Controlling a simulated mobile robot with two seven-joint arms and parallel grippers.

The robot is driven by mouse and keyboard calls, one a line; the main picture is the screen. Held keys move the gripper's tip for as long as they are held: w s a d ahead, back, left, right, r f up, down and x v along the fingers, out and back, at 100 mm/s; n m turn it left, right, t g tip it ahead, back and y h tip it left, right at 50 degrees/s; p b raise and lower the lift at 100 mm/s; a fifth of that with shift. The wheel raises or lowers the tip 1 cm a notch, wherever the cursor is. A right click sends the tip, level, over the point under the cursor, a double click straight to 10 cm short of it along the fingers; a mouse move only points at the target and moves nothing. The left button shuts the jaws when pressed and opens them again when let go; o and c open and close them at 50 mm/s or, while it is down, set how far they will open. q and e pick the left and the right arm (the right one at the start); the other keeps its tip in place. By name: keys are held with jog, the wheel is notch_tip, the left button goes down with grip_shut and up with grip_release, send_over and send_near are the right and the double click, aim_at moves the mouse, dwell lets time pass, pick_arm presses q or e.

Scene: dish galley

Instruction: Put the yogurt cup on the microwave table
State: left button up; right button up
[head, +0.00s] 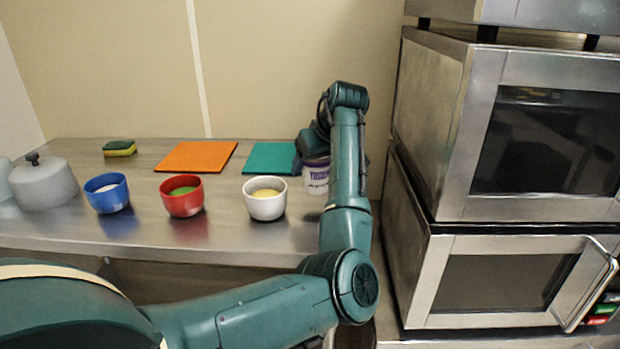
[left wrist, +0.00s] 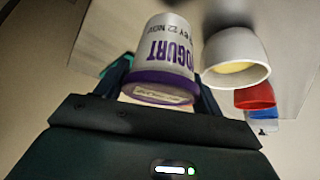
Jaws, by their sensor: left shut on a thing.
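The yogurt cup (head: 316,176) is white with purple lettering and stands near the right end of the steel counter, partly hidden by my left arm. In the left wrist view the yogurt cup (left wrist: 163,60) sits between the fingers, its purple band toward the gripper. My left gripper (head: 312,146) is shut on the cup; its fingers also show in the left wrist view (left wrist: 160,88). I cannot tell whether the cup touches the counter. No microwave table is clearly identifiable; two stacked steel ovens (head: 505,270) stand at the right. My right gripper is not in view.
A white bowl (head: 264,206), a red bowl (head: 182,204) and a blue bowl (head: 107,201) stand left of the cup. Behind are a teal mat (head: 268,157), an orange mat (head: 197,156) and a sponge (head: 119,149). A grey lidded pot (head: 45,186) is far left.

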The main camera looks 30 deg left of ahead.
aim_at(314, 177)
pick_arm(q)
jog(key=shift+f, duration=1.95)
jog(key=o, duration=1.1)
jog(key=shift+f, duration=0.15)
jog(key=v, duration=1.2)
